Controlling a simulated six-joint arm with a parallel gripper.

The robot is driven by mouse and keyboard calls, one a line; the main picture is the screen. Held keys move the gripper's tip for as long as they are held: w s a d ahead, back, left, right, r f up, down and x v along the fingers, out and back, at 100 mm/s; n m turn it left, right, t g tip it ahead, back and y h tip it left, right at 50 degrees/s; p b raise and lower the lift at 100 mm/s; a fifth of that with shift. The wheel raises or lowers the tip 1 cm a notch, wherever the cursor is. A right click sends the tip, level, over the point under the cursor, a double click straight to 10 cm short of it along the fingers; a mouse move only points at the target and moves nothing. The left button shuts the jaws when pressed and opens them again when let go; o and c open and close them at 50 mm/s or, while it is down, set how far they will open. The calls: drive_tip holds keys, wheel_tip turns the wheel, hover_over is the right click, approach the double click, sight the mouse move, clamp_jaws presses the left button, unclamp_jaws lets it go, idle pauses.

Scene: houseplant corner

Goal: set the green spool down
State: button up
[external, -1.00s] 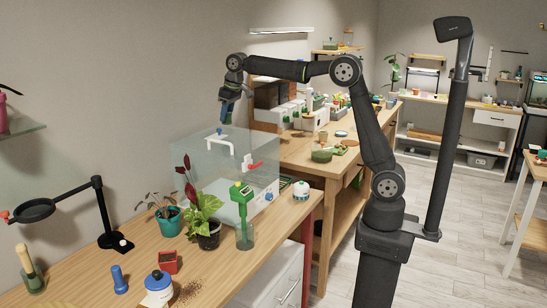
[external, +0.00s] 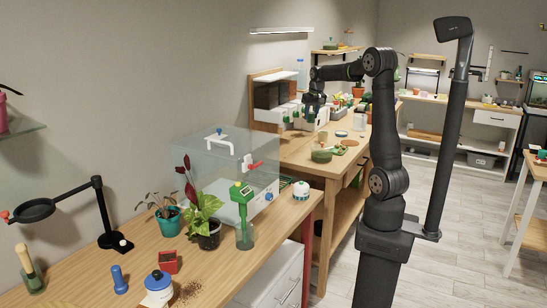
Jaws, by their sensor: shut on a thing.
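My gripper (external: 311,115) is over the far workbench (external: 318,168), in front of the white bins at its wall side. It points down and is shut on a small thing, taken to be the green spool. The thing is too small and dark at this distance for its shape to be clear. I cannot tell whether it touches the bench or hangs just above it.
White bins (external: 283,114) stand behind my gripper. A round green dish (external: 321,156) sits near the bench's front edge. On the nearer bench are a clear box (external: 215,165), a leafy plant (external: 203,212) and a magnifier arm (external: 104,212).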

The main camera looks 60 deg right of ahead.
drive_tip(key=s+d+f+m, duration=0.1)
drive_tip(key=s+d, duration=0.2)
drive_tip(key=s, duration=0.1)
drive_tip(key=shift+s+d, duration=0.3)
drive_tip(key=shift+d, duration=0.1)
